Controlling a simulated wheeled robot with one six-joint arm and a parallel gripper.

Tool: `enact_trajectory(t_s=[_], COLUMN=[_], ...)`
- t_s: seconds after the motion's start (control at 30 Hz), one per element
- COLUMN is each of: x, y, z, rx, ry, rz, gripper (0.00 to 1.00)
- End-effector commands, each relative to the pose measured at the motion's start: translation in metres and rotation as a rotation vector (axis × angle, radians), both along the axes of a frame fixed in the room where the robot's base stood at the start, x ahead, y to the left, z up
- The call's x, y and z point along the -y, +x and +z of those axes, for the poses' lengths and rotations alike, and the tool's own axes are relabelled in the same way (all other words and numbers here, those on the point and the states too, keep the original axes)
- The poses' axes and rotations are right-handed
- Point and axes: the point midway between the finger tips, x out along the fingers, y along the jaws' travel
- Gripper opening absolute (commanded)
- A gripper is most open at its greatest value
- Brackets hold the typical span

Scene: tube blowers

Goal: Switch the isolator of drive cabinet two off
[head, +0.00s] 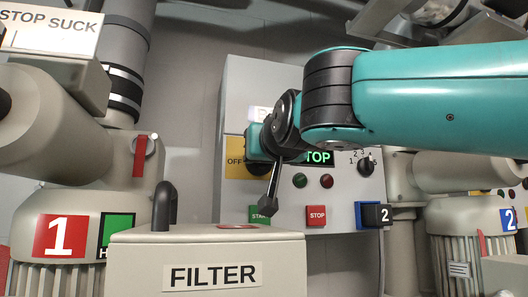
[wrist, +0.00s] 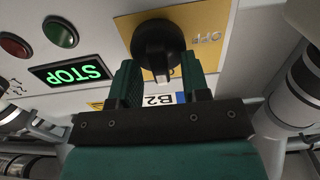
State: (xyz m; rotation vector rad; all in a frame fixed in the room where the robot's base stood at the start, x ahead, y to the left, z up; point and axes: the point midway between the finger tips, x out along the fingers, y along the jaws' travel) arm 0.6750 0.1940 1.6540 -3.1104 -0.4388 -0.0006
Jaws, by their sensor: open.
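The isolator is a round black rotary knob (wrist: 158,45) on a yellow plate (wrist: 208,30) on the grey cabinet front. The wrist view is upside down. The word OFF stands beside the knob, and the knob's grip with its pale mark points toward the label reading B2 (wrist: 160,100), not toward OFF. My gripper (wrist: 162,75) is open, with one green finger on each side of the knob's grip. I cannot tell whether the fingers touch it. In the head view my gripper (head: 262,142) hides most of the knob; the yellow plate (head: 235,160) shows at its left.
A FILTER box (head: 215,268) stands in front. Blower 1 (head: 62,235) is at left, blower 2 (head: 470,240) at right.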

Motion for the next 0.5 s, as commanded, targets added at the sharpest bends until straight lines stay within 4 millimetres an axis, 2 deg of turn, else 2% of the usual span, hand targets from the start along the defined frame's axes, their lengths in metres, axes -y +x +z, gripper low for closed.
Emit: enact_trajectory(t_s=[0.03,0.07,0.23,0.5], x=[-0.0001,0.0000,0.0000,-0.0001], y=[-0.0001,-0.0002,-0.0003,-0.0004], z=[-0.0001,-0.0001,-0.0001,-0.0001], rx=[0.000,0.000,0.000,0.003], ry=[0.000,0.000,0.000,-0.013], rz=[0.000,0.000,0.000,0.000], gripper=[0.43,0.38,0.00,0.00])
